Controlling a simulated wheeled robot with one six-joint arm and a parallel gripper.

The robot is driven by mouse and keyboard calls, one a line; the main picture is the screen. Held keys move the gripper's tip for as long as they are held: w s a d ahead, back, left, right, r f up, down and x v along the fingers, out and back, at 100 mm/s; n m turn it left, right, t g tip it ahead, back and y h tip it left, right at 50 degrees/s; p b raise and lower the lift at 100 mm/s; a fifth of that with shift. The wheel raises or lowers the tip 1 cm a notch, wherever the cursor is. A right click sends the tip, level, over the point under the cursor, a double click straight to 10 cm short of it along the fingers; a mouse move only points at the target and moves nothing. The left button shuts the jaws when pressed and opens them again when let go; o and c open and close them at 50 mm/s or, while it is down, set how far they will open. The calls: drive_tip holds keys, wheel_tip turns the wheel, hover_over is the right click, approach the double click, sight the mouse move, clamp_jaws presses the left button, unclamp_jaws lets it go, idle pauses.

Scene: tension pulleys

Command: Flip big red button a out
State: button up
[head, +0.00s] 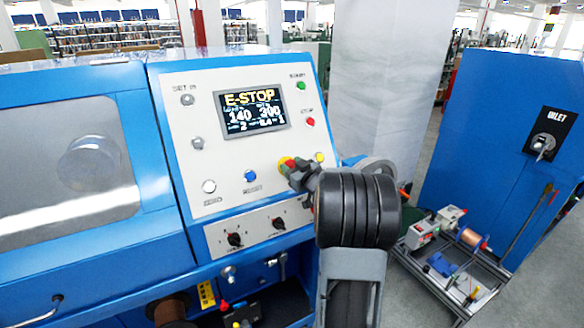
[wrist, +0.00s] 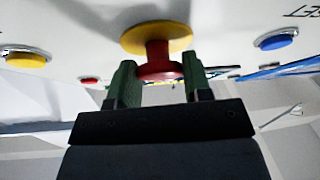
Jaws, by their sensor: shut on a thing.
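The big red button (wrist: 160,71) shows in the wrist view as a red mushroom head on a stem, standing out from a yellow round base (wrist: 157,37). My gripper (wrist: 158,80) has its two green fingers on either side of the red head, shut on it. In the head view my gripper (head: 299,176) is at the control panel (head: 228,155), over the button. Only a bit of the red and yellow (head: 286,161) shows there; my arm and gripper hide the rest. The panel's screen (head: 252,108) reads E-STOP.
A blue button (head: 250,176), a white button (head: 209,187), a yellow button (head: 320,157) and a small red button (head: 310,121) are around the gripper on the panel. Two black knobs (head: 235,240) are below. A cart with spools (head: 455,250) and a blue cabinet (head: 500,130) stand right.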

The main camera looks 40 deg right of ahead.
drive_tip(key=c, duration=0.4)
drive_tip(key=shift+s+r, duration=0.25)
drive_tip(key=shift+s, duration=0.2)
drive_tip(key=o, duration=1.3)
drive_tip(key=shift+s, duration=0.1)
drive_tip(key=s+b, duration=0.1)
drive_tip(key=s, duration=0.6)
drive_tip(key=s+b, duration=0.1)
drive_tip(key=s, duration=0.5)
drive_tip(key=shift+s+a, duration=0.2)
drive_tip(key=shift+s, duration=0.2)
